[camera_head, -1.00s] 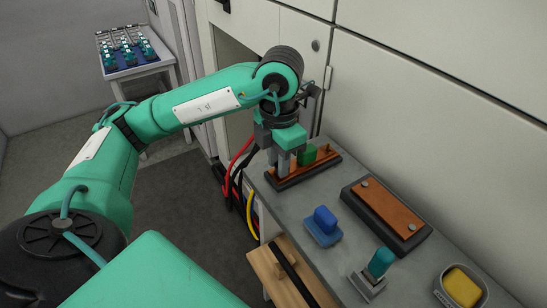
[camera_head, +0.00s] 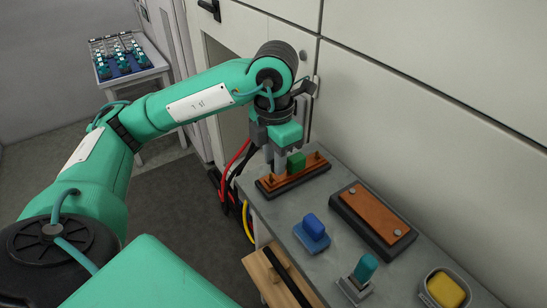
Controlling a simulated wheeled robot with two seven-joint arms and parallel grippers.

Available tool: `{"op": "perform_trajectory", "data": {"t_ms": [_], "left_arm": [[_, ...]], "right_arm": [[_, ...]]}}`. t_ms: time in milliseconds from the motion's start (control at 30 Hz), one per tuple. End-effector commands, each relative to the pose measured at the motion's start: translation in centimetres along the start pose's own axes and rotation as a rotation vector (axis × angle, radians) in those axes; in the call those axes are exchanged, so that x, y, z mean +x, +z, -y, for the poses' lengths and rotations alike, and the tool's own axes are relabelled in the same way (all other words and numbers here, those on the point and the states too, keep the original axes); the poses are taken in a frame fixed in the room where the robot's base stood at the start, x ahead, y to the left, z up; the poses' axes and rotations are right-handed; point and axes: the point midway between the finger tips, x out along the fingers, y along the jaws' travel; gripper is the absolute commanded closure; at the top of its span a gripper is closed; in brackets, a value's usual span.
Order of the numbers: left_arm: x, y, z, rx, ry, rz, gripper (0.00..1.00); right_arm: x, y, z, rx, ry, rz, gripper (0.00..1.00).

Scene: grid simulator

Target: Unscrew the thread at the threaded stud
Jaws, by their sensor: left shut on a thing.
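An orange-brown board (camera_head: 312,170) on a dark base lies at the far end of the grey bench. A green block (camera_head: 296,162) stands on it, and a small dark stud (camera_head: 317,155) shows to the block's right. My left gripper (camera_head: 276,168) points down over the left part of this board, just left of the green block. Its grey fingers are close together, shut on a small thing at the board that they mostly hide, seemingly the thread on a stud. My right gripper is not in view.
A second brown board (camera_head: 372,217) with two pale studs, a blue block (camera_head: 314,226), a teal-handled piece (camera_head: 364,270) and a yellow block in a tray (camera_head: 445,289) stand along the bench. Cabinet doors rise behind. Red, black and yellow cables hang at the left.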

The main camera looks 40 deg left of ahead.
Motion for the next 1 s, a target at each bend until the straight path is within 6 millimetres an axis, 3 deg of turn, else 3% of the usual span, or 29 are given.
{"op": "perform_trajectory", "data": {"t_ms": [633, 1000], "left_arm": [[-1.1, -0.1, -0.1, 0.0, 0.001, -0.005, 1.0], [-3.2, -0.1, -0.1, 0.0, 0.001, -0.005, 1.0]], "right_arm": [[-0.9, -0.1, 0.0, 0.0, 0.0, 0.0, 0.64], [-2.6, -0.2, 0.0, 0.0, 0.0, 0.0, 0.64]]}}
